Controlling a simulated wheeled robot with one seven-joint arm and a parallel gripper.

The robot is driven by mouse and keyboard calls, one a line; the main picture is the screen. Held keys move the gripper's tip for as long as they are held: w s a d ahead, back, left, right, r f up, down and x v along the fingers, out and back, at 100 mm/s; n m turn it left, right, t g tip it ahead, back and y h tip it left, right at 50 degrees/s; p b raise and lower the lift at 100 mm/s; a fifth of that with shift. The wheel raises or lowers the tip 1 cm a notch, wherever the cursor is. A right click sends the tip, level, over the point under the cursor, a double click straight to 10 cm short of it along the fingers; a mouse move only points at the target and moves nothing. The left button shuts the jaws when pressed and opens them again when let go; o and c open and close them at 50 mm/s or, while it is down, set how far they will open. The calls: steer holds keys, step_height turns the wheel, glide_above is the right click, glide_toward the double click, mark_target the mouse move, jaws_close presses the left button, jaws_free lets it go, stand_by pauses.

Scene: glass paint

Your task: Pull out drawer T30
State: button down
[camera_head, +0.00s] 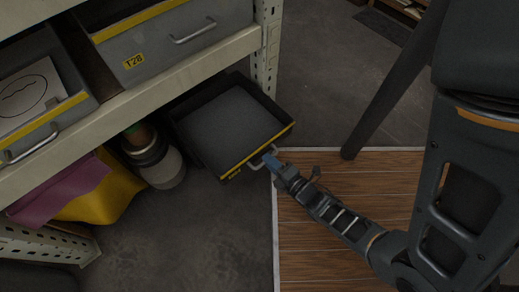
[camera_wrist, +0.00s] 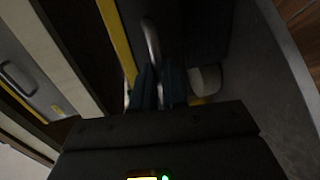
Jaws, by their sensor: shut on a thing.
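A dark grey drawer (camera_head: 228,128) with a yellow front edge sits low under the shelf, pulled well out over the floor. Its label is too small and angled to read in the head view. My gripper (camera_head: 271,163) is shut on the metal handle (camera_head: 256,165) at the drawer's front. In the wrist view, the blue fingers of my gripper (camera_wrist: 160,88) close around the same curved handle (camera_wrist: 151,40). The inside of the drawer looks empty and grey.
A canister (camera_head: 158,164) and purple and yellow cloths (camera_head: 85,190) are left of the low drawer. A wooden floor panel (camera_head: 340,215) lies to the right.

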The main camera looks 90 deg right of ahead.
steer(key=shift+s+a, duration=0.5)
steer(key=shift+a, duration=0.05)
steer(key=c, duration=1.2)
jaws_free()
steer(key=shift+o, duration=0.2)
steer(key=p+v, duration=0.1)
steer(key=v, duration=0.6)
steer(key=shift+s+a, duration=0.25)
steer(key=shift+r, duration=0.1)
